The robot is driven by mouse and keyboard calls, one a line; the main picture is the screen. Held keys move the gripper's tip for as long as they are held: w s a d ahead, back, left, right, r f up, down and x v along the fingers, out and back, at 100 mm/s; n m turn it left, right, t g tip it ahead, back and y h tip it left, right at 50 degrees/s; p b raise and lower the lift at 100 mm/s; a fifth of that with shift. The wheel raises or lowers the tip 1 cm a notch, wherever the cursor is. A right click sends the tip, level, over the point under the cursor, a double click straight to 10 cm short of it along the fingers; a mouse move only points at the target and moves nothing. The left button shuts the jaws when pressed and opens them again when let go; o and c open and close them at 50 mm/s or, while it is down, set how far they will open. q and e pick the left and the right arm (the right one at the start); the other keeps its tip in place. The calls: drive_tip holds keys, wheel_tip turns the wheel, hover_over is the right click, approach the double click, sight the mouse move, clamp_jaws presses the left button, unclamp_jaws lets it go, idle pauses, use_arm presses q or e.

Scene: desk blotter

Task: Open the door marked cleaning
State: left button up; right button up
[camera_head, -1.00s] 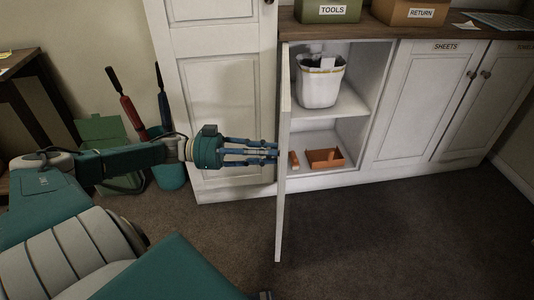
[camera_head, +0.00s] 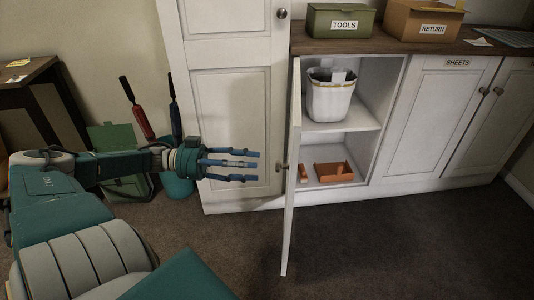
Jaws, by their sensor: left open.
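A white cabinet door (camera_head: 292,185) stands swung out towards me, seen nearly edge-on. Its marked face is turned away, so I cannot read a label on it. A small knob (camera_head: 285,167) shows on its left side. Behind it the cabinet is open, with a white bin (camera_head: 330,96) on the shelf (camera_head: 353,119) and an orange tray (camera_head: 334,171) below. My left gripper (camera_head: 256,166) is open and empty, left of the door and apart from its knob, in front of the tall white cabinet. My right gripper is not in view.
A tall white cabinet (camera_head: 236,100) stands to the left. On the counter are a green TOOLS box (camera_head: 341,21) and a RETURN box (camera_head: 422,20). The SHEETS door (camera_head: 436,115) is shut. Carpet (camera_head: 400,240) in front is clear.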

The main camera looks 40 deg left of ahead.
use_arm(q)
drive_tip(key=shift+v, duration=2.3)
